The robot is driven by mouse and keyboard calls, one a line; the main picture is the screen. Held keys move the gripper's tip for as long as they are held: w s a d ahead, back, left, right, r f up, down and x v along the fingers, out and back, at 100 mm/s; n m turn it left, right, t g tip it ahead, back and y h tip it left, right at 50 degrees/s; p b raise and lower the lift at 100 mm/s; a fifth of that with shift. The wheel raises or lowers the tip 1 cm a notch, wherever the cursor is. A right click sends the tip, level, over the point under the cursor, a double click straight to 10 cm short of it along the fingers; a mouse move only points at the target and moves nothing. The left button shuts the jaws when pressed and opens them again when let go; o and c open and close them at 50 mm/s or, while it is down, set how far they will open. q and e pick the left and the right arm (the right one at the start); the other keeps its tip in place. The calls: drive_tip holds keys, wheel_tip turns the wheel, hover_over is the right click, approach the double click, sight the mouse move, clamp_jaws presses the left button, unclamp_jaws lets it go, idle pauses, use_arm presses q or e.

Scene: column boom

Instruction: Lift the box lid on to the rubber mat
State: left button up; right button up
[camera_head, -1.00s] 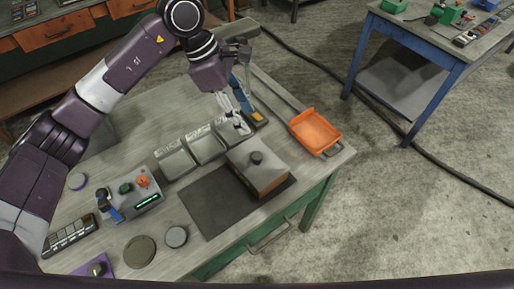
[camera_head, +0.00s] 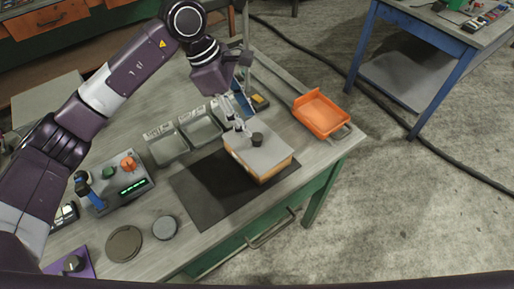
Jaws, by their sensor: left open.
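A wooden box (camera_head: 275,173) stands at the right end of the dark rubber mat (camera_head: 207,193), partly over it. Its flat grey lid (camera_head: 266,157) lies on top and has a dark round knob (camera_head: 257,139). My left gripper (camera_head: 241,126) is open, with its fingertips just behind and left of the knob. I cannot tell whether a fingertip touches the lid. The gripper hides a little of the lid's far corner. The left part of the mat is bare. My right gripper is not in view.
Grey open bins (camera_head: 168,148) stand behind the mat. An orange tray (camera_head: 321,113) is at the right edge of the bench. A control box (camera_head: 124,184) with an orange knob and grey discs (camera_head: 165,228) lie left of the mat. The bench's front edge is close to the mat.

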sight(257, 136)
use_arm(q)
drive_tip(key=p+x, duration=0.1)
drive_tip(key=x, duration=0.1)
drive_tip(key=p+x, duration=0.1)
drive_tip(key=x, duration=0.1)
drive_tip(key=p+x, duration=0.1)
drive_tip(key=x, duration=0.1)
drive_tip(key=shift+w+f, duration=0.3)
drive_tip(key=shift+w, duration=0.05)
drive_tip(key=shift+d+f, duration=0.1)
drive_tip(key=shift+f, duration=0.25)
drive_tip(key=shift+c, duration=0.2)
clamp_jaws()
drive_tip(key=shift+r, duration=0.1)
